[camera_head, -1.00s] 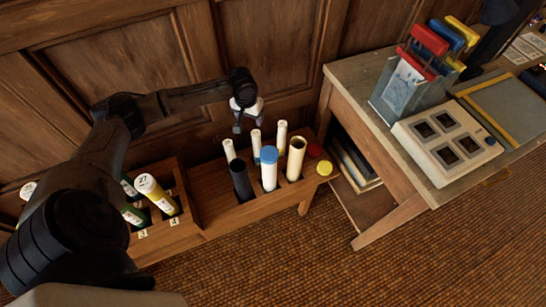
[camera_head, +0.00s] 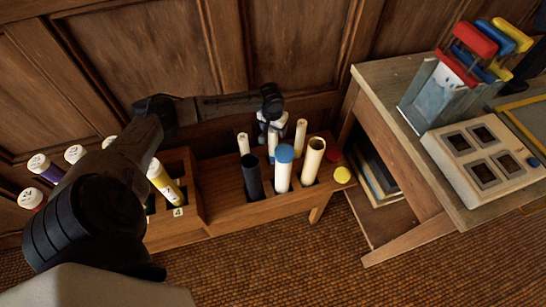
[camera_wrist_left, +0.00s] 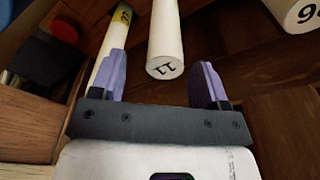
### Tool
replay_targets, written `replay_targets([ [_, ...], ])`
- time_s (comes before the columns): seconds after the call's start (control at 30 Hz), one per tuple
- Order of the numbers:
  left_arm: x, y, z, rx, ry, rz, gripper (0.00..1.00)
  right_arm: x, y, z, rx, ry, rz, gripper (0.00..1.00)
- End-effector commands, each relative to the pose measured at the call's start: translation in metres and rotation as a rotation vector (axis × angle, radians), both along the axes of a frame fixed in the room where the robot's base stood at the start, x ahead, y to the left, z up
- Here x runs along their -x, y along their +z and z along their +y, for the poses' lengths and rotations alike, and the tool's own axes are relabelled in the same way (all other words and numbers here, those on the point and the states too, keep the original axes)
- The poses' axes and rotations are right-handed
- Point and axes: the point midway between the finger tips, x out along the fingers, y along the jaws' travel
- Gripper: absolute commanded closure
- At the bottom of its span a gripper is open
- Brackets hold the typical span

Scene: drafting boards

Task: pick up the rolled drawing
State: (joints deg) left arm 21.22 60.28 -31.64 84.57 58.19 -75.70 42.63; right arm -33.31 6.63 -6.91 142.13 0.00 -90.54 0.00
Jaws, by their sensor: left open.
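Rolled drawings stand in a wooden stand: white rolls (camera_head: 243,144) and (camera_head: 300,137) in the back row, with another partly hidden between them. My left gripper (camera_head: 272,134) is over that middle roll, open and empty. In the left wrist view, a white roll marked 11 (camera_wrist_left: 166,38) stands ahead of the open jaws (camera_wrist_left: 161,82), in the gap between the fingers as seen there. Which roll is the task's one, I cannot tell. My right gripper is out of view.
The stand's front row holds a dark tube (camera_head: 252,178), a blue-capped white tube (camera_head: 284,172) and an open cream tube (camera_head: 313,162). Yellow (camera_head: 342,175) and red caps lie at its right end. A desk (camera_head: 400,110) stands right; panelled wall is close behind.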

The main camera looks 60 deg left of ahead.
Motion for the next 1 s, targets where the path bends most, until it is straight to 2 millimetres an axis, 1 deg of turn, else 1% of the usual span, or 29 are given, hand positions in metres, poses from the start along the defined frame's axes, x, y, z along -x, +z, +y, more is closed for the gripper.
replay_targets([
  [0.17,0.0,-0.014,0.002,0.0,0.001,0.0,0.31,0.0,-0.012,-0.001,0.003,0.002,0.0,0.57],
  [0.3,0.0,-0.031,0.006,0.0,0.002,0.0,0.31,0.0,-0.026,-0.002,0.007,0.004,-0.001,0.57],
  [0.43,-0.002,-0.047,0.007,0.0,0.0,0.0,0.31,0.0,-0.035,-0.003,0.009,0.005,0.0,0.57],
  [0.53,-0.002,-0.051,0.008,-0.001,0.0,-0.001,0.31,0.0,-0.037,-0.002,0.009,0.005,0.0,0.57],
  [0.73,-0.002,-0.05,0.008,-0.001,0.0,-0.001,0.31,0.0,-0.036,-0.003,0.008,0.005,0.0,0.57],
  [1.0,-0.002,-0.05,0.008,-0.001,0.0,-0.001,0.57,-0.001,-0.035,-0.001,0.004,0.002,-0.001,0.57],
])
